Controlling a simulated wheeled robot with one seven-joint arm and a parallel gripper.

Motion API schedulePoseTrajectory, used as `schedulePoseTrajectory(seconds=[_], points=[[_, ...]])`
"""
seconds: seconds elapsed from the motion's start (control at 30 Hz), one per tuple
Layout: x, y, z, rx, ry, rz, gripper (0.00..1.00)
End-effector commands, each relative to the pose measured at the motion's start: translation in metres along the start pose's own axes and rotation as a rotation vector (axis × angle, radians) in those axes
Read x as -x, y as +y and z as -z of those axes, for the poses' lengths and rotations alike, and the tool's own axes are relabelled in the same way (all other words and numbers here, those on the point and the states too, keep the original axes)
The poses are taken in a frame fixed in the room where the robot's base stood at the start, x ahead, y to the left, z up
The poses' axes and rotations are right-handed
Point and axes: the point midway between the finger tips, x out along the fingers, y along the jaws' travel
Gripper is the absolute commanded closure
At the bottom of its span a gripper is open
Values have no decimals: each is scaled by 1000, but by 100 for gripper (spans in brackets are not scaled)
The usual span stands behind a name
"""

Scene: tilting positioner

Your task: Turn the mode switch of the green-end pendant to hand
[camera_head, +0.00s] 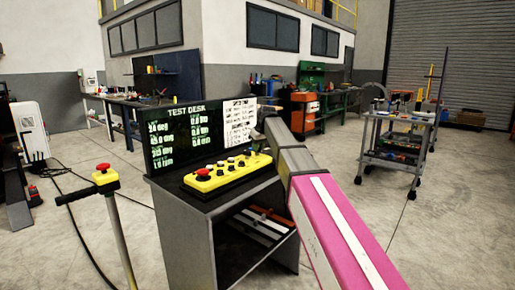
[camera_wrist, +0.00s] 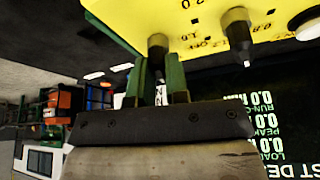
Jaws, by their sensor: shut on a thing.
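The yellow pendant (camera_head: 228,176) lies on the desk top, with a red stop button at its left end and several small knobs and buttons along it. In the wrist view its yellow face (camera_wrist: 190,22) fills the top, with black knobs and printed markings. My gripper (camera_wrist: 160,68) has its green fingers shut on a black knob (camera_wrist: 158,42) of the pendant. The markings beside this knob are only partly readable, so its setting is unclear. A second black knob (camera_wrist: 238,32) stands to the right, clear of the fingers.
The dark test desk (camera_head: 190,205) carries an upright screen (camera_head: 185,135) behind the pendant. A post with a red button (camera_head: 103,172) stands at the front left. A wheeled cart (camera_head: 395,155) stands to the right. Open floor lies between them.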

Motion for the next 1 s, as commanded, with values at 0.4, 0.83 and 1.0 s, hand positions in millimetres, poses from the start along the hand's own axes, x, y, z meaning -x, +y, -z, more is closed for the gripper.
schedulePoseTrajectory(seconds=[0.4,0.83,1.0], points=[[0,1,1,195,1,81,100],[0,1,1,229,0,94,100],[0,1,1,229,0,94,100]])
